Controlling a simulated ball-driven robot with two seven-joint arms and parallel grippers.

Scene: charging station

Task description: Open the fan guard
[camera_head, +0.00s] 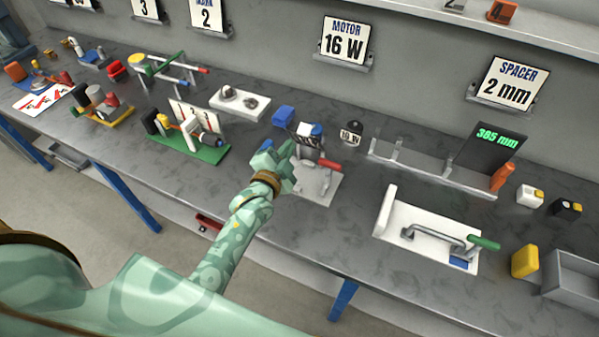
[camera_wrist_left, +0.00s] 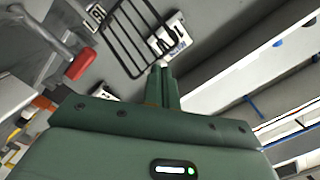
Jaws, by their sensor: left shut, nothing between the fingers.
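The fan guard, a black wire grille, shows close up at the top of the left wrist view (camera_wrist_left: 140,35). In the head view it is a small dark grid (camera_head: 307,141) at the back of a light grey stand (camera_head: 318,186) with a red handle (camera_head: 329,164). My left gripper (camera_head: 290,153) is at the left side of this stand, beside the guard. Its fingers (camera_wrist_left: 162,72) are together and empty, with the tips near the lower edge of the grille. I cannot tell whether they touch it. My right gripper is not in view.
A green-based fixture (camera_head: 205,154) stands to the left, and a white plate with a green-handled lever (camera_head: 484,243) to the right. A blue block (camera_head: 283,116) and a dark 10 W weight (camera_head: 351,134) stand behind. The bench front is bare.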

